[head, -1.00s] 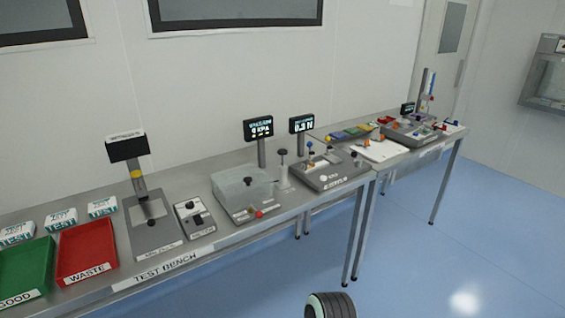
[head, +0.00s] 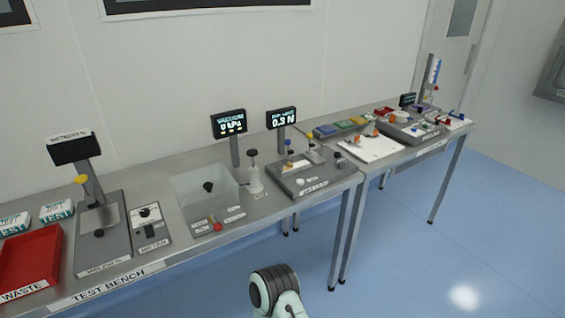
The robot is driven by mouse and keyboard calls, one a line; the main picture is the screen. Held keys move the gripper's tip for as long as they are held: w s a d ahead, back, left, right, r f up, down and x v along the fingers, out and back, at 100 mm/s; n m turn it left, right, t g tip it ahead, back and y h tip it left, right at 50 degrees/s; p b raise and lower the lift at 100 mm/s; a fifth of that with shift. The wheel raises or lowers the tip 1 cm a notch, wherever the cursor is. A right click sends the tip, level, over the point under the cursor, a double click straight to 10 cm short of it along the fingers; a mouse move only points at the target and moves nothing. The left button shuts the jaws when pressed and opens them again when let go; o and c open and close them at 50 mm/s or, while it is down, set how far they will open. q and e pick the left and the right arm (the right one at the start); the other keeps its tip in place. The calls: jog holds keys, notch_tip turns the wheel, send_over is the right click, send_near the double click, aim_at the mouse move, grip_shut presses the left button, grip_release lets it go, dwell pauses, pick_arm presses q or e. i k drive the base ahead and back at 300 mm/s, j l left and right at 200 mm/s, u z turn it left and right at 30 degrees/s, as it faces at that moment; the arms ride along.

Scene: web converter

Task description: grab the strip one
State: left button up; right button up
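I cannot make out a strip for certain; the small items on the benches are too small to tell. On the far bench, a white board (head: 371,147) carries small orange pieces (head: 376,132). Behind it lie blue, green and yellow flat pieces (head: 341,126) in a row. On the near bench stands a grey force tester (head: 301,178), its display (head: 281,118) reading about 0.3 N. Neither gripper is in view; only a rounded link of one of my arms shows at the bottom.
The near test bench (head: 110,284) also holds a clear vacuum chamber (head: 206,190), a grey microscope-like stand (head: 104,238), a small meter (head: 150,226), a red waste tray (head: 32,262) and white test boxes (head: 57,210). Blue floor (head: 400,265) lies clear in front.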

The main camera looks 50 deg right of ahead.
aim_at(291, 167)
jog(key=l+u, duration=0.15)
jog(key=l, duration=0.4)
jog(key=k+l+u, duration=0.15)
jog(key=l, duration=0.35)
jog(key=k+l, duration=0.1)
jog(key=l, duration=0.45)
jog(key=l+u, duration=0.1)
jog(key=l, duration=0.45)
jog(key=k, duration=0.05)
